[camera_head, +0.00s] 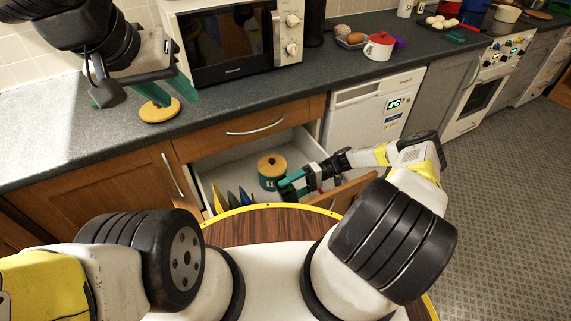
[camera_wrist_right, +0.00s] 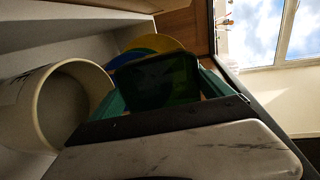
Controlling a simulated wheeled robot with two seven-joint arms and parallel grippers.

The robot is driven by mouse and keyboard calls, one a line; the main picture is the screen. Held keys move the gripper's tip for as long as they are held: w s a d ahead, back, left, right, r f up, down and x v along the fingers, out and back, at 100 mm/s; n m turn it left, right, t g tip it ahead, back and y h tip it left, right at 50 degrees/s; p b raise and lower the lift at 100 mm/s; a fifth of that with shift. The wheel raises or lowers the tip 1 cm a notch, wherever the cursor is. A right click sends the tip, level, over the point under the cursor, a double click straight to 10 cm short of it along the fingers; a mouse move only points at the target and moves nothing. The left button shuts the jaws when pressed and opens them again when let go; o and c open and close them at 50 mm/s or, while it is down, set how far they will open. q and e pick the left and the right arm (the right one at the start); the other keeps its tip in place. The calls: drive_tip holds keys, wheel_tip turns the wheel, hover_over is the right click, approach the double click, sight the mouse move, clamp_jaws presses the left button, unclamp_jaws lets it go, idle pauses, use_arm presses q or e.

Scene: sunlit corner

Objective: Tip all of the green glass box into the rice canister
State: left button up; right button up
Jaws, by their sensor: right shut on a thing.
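The green glass box (camera_wrist_right: 160,80) is between the fingers of my right gripper in the right wrist view, dark, its contents unclear. In the head view my right gripper (camera_head: 292,181) is low over the open drawer, shut on the box, which is hard to separate from the teal fingers. A teal canister with a wood-coloured top (camera_head: 271,172) stands in the drawer just left of that gripper. In the right wrist view a cream round container (camera_wrist_right: 70,105) shows its open mouth beside the box; I cannot tell if it is the same canister. My left gripper (camera_head: 145,92) is open above a wooden disc (camera_head: 159,110) on the counter.
Several coloured plates (camera_head: 232,198) stand upright in the drawer (camera_head: 216,177), left of the canister. A microwave (camera_head: 235,45) stands on the counter (camera_head: 60,130) behind. Floor is free at right.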

idle(0.4)
drive_tip(key=r+h, duration=0.1)
drive_tip(key=h, duration=0.1)
drive_tip(key=t+h, duration=0.1)
drive_tip(key=h, duration=0.1)
drive_tip(key=shift+r, duration=0.4)
drive_tip(key=t+h, duration=0.1)
drive_tip(key=r+t+h, duration=0.1)
drive_tip(key=h, duration=0.1)
drive_tip(key=shift+r+h, duration=0.3)
drive_tip(key=h, duration=0.2)
drive_tip(key=r+t+h, duration=0.2)
drive_tip(key=h, duration=0.1)
drive_tip(key=shift+a+h, duration=0.1)
drive_tip(key=shift+h, duration=0.2)
drive_tip(key=shift+r+t+h, duration=0.3)
drive_tip(key=shift+t+h, duration=0.2)
drive_tip(key=shift+h, duration=0.3)
